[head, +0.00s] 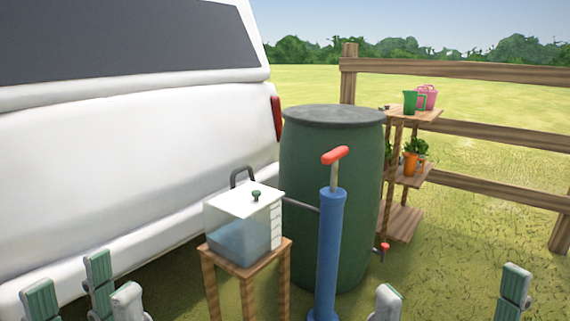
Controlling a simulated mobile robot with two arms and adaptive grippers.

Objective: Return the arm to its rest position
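My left gripper (72,287) shows at the lower left edge. Its grey fingers with green pads stand up and apart, and nothing shows between them. My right gripper (451,294) shows at the lower right. Only its fingertips are in view, set wide apart, with only grass between them. The lower parts of both grippers and most of both arms are below the picture.
A clear water tank (238,238) with a white lid stands on a wooden stool (246,270). A blue pump (329,245) with a red handle stands before a green barrel (300,165). A white vehicle (130,150) fills the left. A plant shelf (402,222) and wooden fence (470,70) stand behind.

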